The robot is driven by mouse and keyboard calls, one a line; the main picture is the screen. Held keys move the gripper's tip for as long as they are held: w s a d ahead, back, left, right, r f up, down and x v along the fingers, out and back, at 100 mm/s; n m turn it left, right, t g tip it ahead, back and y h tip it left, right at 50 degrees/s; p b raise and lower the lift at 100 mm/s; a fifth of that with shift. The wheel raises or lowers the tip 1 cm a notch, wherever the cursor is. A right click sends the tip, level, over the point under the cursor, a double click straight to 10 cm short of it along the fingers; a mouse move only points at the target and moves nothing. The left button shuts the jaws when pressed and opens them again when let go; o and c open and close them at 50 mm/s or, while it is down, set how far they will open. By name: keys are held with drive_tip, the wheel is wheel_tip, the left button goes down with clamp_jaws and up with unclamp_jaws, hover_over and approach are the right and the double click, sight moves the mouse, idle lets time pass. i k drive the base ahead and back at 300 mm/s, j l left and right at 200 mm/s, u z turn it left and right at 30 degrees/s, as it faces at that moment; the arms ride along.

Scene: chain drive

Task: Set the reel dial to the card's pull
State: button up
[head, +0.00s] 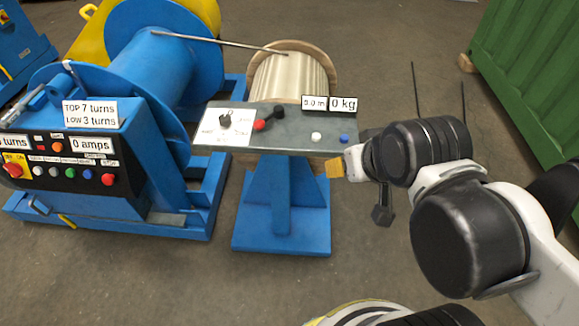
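The reel stand (283,205) is blue and carries a pale wound reel (292,78) behind a grey panel (285,140). The reel dial (225,121) is a dark knob on a white plate at the panel's left; the plate's marks are too small to read. A readout (343,104) on the panel's back edge shows 0 kg. A card (90,113) on the blue winch reads TOP 7 turns, LOW 3 turns; I read no pull on it. My gripper (382,214) seems to be the small dark part hanging right of the panel, apart from the dial; its fingers are unclear.
A red-and-black lever (268,119), a white button (316,137) and a blue button (344,138) sit on the grey panel. The winch (150,75) with its control box (70,165) fills the left. A green container (530,75) stands at right. Floor in front is clear.

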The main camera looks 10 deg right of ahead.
sight(226, 121)
drive_tip(key=i+j+z, duration=0.2)
drive_tip(key=j, duration=0.5)
drive_tip(key=j+z, duration=0.2)
drive_tip(key=j, duration=0.5)
drive_tip(key=j+z, duration=0.2)
drive_tip(key=j, duration=0.5)
drive_tip(key=k+j+z, duration=0.2)
drive_tip(key=j, duration=0.5)
drive_tip(key=j+z, duration=0.2)
drive_tip(key=j, duration=0.5)
drive_tip(key=k+j+z, duration=0.35)
drive_tip(key=j, duration=0.45)
drive_tip(key=k+j+z, duration=0.3)
drive_tip(key=k+j, duration=0.25)
drive_tip(key=j, duration=0.15)
drive_tip(key=k+j+z, duration=0.35)
drive_tip(key=k+j, duration=0.2)
drive_tip(key=i+j+z, duration=0.2)
drive_tip(key=i+z, duration=0.2)
drive_tip(key=i+j+z, duration=0.45)
drive_tip(key=k+l, duration=0.05)
drive_tip(key=l, duration=0.05)
